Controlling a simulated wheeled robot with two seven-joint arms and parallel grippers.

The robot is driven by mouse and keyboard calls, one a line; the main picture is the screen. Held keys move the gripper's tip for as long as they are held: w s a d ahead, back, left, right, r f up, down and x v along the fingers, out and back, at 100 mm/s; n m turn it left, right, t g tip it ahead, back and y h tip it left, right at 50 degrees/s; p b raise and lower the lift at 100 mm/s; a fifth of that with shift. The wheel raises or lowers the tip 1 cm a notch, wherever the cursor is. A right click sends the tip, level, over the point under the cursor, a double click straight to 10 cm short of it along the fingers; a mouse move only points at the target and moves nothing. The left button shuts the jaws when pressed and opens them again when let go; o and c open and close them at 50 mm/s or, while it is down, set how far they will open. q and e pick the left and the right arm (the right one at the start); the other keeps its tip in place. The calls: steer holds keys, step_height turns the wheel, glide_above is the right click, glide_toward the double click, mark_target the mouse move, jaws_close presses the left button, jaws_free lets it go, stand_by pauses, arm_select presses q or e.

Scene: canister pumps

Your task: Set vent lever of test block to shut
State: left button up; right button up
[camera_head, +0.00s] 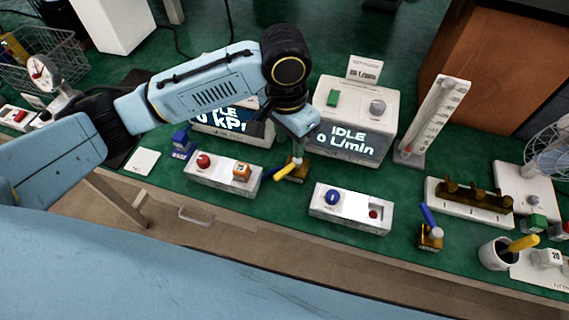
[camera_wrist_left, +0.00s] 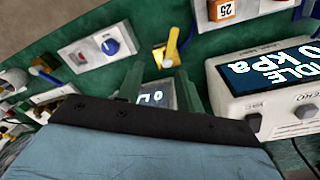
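A small brass block (camera_head: 296,174) with a yellow lever (camera_head: 286,168) stands near the table's front, between two white switch boxes. The lever points down and left in the head view. In the wrist view the yellow lever (camera_wrist_left: 172,46) lies just beyond my fingers. A second brass block (camera_head: 431,240) has a blue lever (camera_head: 427,215). No readable label shows which is the test block. My left gripper (camera_head: 298,140) hangs just above and behind the yellow-lever block, apart from the lever as far as I see. Its fingers (camera_wrist_left: 157,74) are spread and empty. My right gripper is not in view.
Switch boxes stand left (camera_head: 222,176) and right (camera_head: 350,210) of the yellow-lever block. Behind are a display unit reading IDLE 0 L/min (camera_head: 352,130) and a kPa display (camera_head: 225,120), partly hidden by my arm. A flow tube (camera_head: 434,120) stands at the right. Green mat is bare in front.

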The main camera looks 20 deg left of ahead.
mark_target(285, 170)
arm_select(q)
steer(key=shift+y, duration=0.3)
steer(key=f, duration=0.4)
steer(key=a+f+b, duration=0.1)
steer(key=f, duration=0.3)
steer(key=w+f+b, duration=0.1)
steer(key=f, duration=0.3)
steer(key=shift+a, duration=0.2)
jaws_close()
